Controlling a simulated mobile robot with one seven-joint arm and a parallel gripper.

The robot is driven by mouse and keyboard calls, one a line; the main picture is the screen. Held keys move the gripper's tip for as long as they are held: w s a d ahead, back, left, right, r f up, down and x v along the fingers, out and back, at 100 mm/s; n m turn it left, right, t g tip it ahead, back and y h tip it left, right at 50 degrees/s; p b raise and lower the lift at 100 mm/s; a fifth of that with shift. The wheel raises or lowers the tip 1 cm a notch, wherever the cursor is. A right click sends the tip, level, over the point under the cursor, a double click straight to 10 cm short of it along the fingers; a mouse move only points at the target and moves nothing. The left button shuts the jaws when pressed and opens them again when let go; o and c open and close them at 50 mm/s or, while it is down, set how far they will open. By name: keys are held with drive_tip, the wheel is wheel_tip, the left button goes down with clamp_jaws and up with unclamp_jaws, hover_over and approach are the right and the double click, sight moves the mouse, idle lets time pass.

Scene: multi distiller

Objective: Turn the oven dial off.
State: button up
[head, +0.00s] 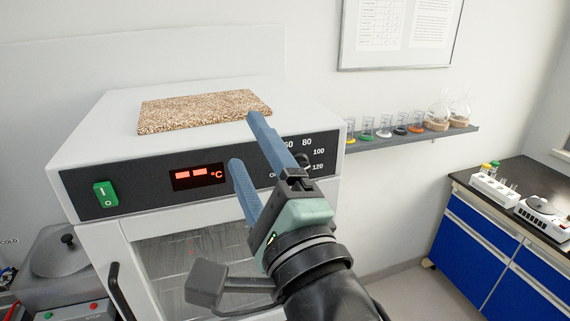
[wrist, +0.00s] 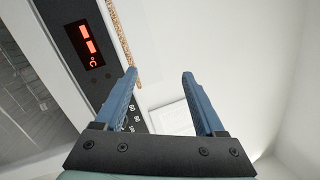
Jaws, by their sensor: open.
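The oven (head: 85,150) stands at the left in the head view, with a dark front panel. Its dial (head: 303,160) is black and sits at the panel's right end, mostly hidden behind my gripper. The marks 80, 100 and 120 show around it; its pointer cannot be made out. My gripper (head: 244,141) is open and empty, with blue fingers in front of the panel, tips left of the dial. In the wrist view, the open fingers (wrist: 159,73) reach past the panel (wrist: 75,40); some dial marks show beside the left finger, and the knob is hidden.
A red display (head: 197,176) shows two dashes and °C. A green switch (head: 105,194) is at the panel's left. A speckled slab (head: 205,110) lies on the oven. A shelf (head: 410,138) with glassware and a blue bench (head: 500,250) are at the right.

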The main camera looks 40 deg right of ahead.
drive_tip(key=s+d+f+m+g, duration=0.2)
drive_tip(key=d+f+m, duration=0.3)
drive_tip(key=m, duration=0.1)
drive_tip(key=m+g+p, duration=0.1)
drive_tip(key=m, duration=0.8)
approach(302, 159)
drive_tip(key=f+p+x, duration=0.1)
drive_tip(key=p+x, duration=0.3)
drive_tip(key=x, duration=0.4)
drive_tip(key=shift+w+f+h, duration=0.15)
drive_tip(key=shift+f+h, duration=0.15)
drive_tip(key=shift+h, duration=0.1)
drive_tip(key=shift+a, duration=0.1)
clamp_jaws()
